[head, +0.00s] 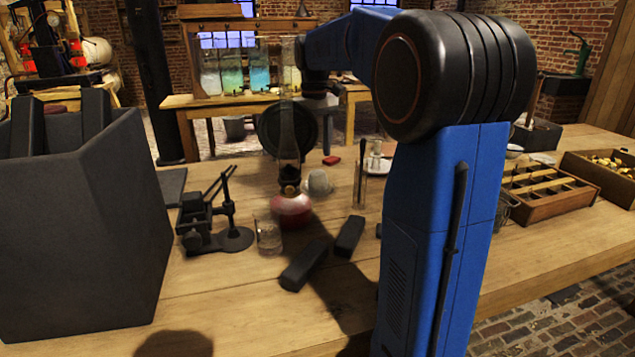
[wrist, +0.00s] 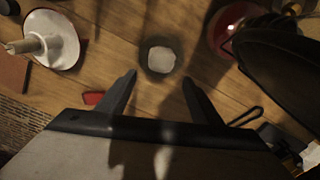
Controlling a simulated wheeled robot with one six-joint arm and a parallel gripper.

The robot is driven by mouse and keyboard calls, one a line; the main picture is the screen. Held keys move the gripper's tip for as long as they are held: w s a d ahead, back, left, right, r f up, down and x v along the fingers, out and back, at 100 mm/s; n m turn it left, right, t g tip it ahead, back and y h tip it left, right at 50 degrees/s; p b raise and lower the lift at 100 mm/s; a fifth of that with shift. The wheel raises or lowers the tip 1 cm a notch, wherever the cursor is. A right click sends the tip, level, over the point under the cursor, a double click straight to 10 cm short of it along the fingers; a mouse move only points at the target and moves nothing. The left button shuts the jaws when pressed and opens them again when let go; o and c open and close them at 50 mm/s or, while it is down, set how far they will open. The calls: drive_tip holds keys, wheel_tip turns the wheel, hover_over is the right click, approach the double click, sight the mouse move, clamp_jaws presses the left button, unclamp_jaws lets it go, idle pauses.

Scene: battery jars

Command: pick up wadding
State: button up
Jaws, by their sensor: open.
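The wadding (head: 319,182) looks like a small pale rounded lump on the wooden table, just right of the oil lamp in the head view. In the wrist view the wadding (wrist: 161,60) is a pale patch within a darker round outline; I cannot tell whether that outline is a vessel or shadow. My gripper (wrist: 159,80) is open and empty, with a dark finger to either side below the wadding in the picture. The fingers are apart from it. In the head view my fingers cannot be made out.
The oil lamp (head: 291,207), with a red base and tall glass chimney, stands close beside the wadding. A small red block (head: 331,160) and a white dish (head: 378,166) lie behind. A glass tumbler (head: 269,238) and two black bars (head: 304,265) (head: 349,237) are in front.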

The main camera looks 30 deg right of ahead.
sight(316, 171)
drive_tip(key=shift+s+f, duration=0.15)
drive_tip(key=shift+f, duration=1.6)
drive_tip(key=shift+s+f, duration=0.15)
drive_tip(key=shift+f, duration=1.55)
drive_tip(key=c, duration=1.1)
